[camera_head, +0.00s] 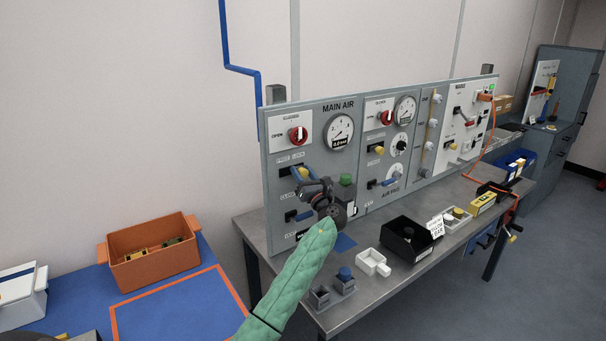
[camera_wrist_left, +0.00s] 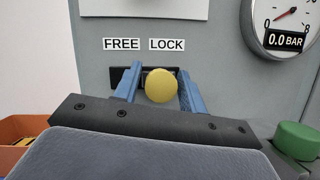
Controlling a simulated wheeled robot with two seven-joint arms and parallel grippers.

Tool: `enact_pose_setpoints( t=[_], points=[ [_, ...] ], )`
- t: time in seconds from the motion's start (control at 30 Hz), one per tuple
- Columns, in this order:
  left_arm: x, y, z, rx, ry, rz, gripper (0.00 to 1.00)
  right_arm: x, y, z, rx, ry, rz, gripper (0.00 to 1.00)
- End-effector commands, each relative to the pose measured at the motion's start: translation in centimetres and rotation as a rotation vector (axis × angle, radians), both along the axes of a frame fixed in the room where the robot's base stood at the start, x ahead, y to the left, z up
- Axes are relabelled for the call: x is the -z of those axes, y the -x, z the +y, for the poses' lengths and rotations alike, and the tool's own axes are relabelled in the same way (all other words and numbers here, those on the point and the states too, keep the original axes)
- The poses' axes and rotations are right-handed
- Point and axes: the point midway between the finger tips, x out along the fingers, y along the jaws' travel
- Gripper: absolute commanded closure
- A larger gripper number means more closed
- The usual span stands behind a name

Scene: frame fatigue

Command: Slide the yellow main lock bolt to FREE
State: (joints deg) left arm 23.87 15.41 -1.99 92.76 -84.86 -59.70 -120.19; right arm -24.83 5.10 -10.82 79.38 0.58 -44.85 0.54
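The yellow main lock bolt knob (camera_wrist_left: 161,86) sits in a dark slot on the grey panel, below the LOCK label (camera_wrist_left: 167,44). The FREE label (camera_wrist_left: 122,44) is to its left, with slot showing on that side. My left gripper (camera_wrist_left: 159,88) is open, with one blue finger on each side of the knob. A small gap shows at the left finger; the right finger is close, and I cannot tell if it touches. In the head view the knob (camera_head: 303,172) is partly hidden by my left gripper (camera_head: 300,174). My right gripper is not in view.
A pressure gauge (camera_head: 340,131) reading 0.0 bar is right of the bolt, and a red-handled valve (camera_head: 298,134) is above. A green knob (camera_head: 346,180) stands close to my wrist. The workbench below holds a black bin (camera_head: 409,238) and small white trays.

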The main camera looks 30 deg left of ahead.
Motion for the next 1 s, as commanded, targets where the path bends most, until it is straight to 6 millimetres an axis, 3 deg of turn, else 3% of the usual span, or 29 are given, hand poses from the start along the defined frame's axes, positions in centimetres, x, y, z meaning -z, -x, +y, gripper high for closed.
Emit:
enact_pose_setpoints(
  t=[0.27,0.33,0.5,0.83,0.87,0.9,1.0],
  points=[
    [0.0,1.2,0.5,0.000,-0.001,0.002,1.00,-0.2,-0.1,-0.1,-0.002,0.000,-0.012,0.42],
    [-0.1,2.0,0.8,0.001,0.000,0.001,1.00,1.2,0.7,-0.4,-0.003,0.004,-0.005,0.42],
    [0.0,3.5,1.4,0.001,0.000,0.001,1.00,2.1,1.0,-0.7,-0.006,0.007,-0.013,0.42],
    [0.1,3.7,1.5,0.000,0.000,0.002,1.00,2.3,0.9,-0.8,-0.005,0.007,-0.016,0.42],
    [0.1,3.7,1.5,-0.001,0.000,0.002,0.55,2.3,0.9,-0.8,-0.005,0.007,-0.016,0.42],
    [0.2,3.7,1.5,-0.001,0.000,0.002,0.48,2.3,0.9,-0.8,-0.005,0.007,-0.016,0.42],
    [0.1,3.7,1.5,-0.001,0.000,0.001,0.48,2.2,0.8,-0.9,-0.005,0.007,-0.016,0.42]
  ],
)
